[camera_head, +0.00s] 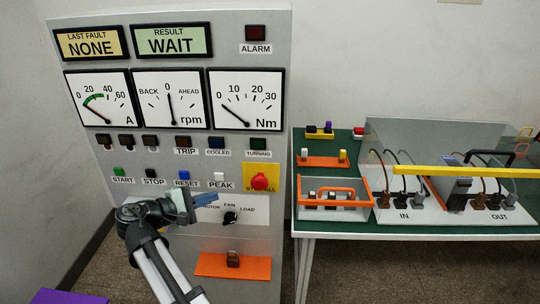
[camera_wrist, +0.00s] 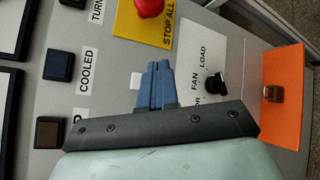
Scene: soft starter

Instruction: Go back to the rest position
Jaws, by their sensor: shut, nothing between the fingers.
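My gripper (camera_head: 186,203) is in front of the grey control panel (camera_head: 150,170), just below the row of START, STOP, RESET and PEAK buttons and left of the rotary selector knob (camera_head: 230,217). In the wrist view its blue fingers (camera_wrist: 158,84) are together, with nothing between them. The fingers partly cover the white button (camera_wrist: 136,80) in that view. The selector, marked MOTOR, FAN and LOAD, also shows in the wrist view (camera_wrist: 214,83). I cannot tell whether the fingers touch the panel.
A red STOP ALL button (camera_head: 260,182) on yellow and an orange plate with a brown switch (camera_head: 233,259) are close by. At right, a green table (camera_head: 330,226) holds an orange-edged bin (camera_head: 334,207) and a clear cover with a yellow bar (camera_head: 470,171). The displays read NONE and WAIT.

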